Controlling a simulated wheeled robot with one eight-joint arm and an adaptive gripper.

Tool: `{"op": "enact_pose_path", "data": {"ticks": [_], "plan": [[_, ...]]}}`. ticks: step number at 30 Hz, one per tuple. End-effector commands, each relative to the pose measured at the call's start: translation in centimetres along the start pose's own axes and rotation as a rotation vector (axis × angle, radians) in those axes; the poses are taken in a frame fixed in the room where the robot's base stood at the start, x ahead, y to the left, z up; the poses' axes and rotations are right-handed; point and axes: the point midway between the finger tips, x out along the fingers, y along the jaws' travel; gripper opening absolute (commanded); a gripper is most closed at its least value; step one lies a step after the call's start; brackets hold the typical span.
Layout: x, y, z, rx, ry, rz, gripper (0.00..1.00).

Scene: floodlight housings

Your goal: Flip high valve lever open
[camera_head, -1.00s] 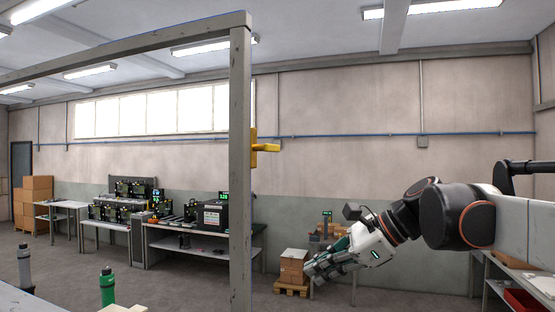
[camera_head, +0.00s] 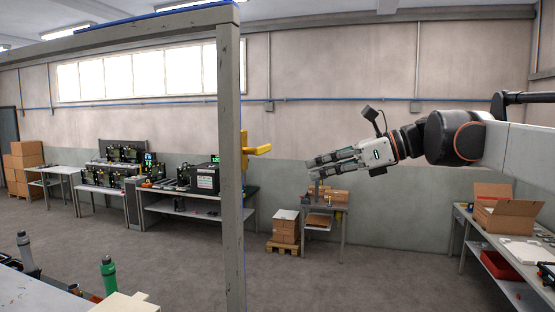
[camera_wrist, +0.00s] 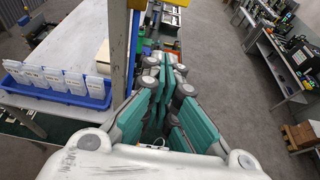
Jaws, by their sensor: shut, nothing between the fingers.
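The yellow valve lever (camera_head: 257,150) is mounted on the right side of the grey upright post (camera_head: 231,180), high up. It sticks out to the right, roughly level. My gripper (camera_head: 312,166) is to the right of the lever and slightly lower in the picture, apart from it, with its fingers pointing left. The fingers are shut and empty. In the wrist view my gripper's green-padded fingers (camera_wrist: 165,90) are close together, and the post (camera_wrist: 119,50) stands just left of them.
A grey beam (camera_head: 120,38) runs left from the post top. A worktable (camera_head: 40,300) with bottles is at lower left. In the wrist view a blue bin (camera_wrist: 60,85) holds white cards. A bench with open boxes (camera_head: 508,208) is at right. The air between gripper and lever looks clear.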

Motion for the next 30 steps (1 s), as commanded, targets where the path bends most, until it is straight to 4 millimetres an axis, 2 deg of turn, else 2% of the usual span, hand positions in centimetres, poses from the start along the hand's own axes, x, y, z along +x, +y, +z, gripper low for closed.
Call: {"op": "enact_pose_path", "data": {"ticks": [5, 8, 23, 27, 30], "plan": [[0.3, 0.0, 0.0, -0.001, 0.001, 0.0, 0.0], [1.1, 0.0, 0.0, -0.001, 0.001, 0.001, 0.0], [10.3, 0.1, 0.1, -0.003, 0.001, 0.003, 0.0], [9.3, 0.0, 2.3, -0.001, 0.001, -0.001, 0.0], [8.9, 0.0, 3.1, -0.001, 0.001, 0.0, 0.0]]}}
